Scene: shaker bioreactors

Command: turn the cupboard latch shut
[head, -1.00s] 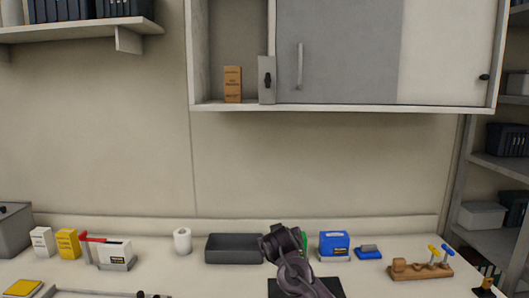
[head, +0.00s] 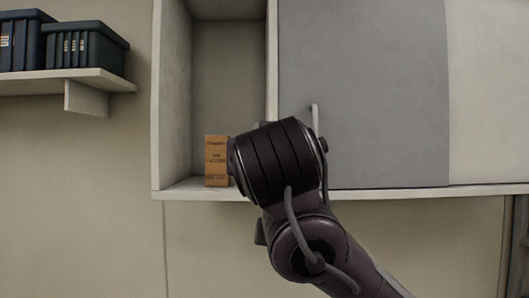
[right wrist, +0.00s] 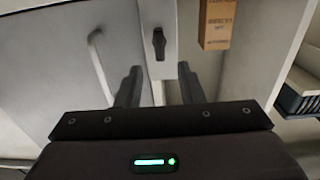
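The cupboard latch (right wrist: 158,43) is a small dark handle on a pale grey plate (right wrist: 170,68), standing about upright in the right wrist view. My right gripper (right wrist: 160,88) is open and empty, its two dark fingers spread below the latch in that view and apart from it. In the head view my right forearm and wrist reach up in front of the cupboard and hide the latch and the gripper's fingers. The grey sliding door (head: 375,80) has a pale bar handle (head: 315,120), also visible in the right wrist view (right wrist: 100,65). My left gripper is not in view.
A brown box (head: 216,160) stands in the cupboard's open compartment, close beside the latch; it also shows in the right wrist view (right wrist: 217,22). A wall shelf (head: 60,84) with dark bins (head: 85,50) is at the left. The wall below the cupboard is clear.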

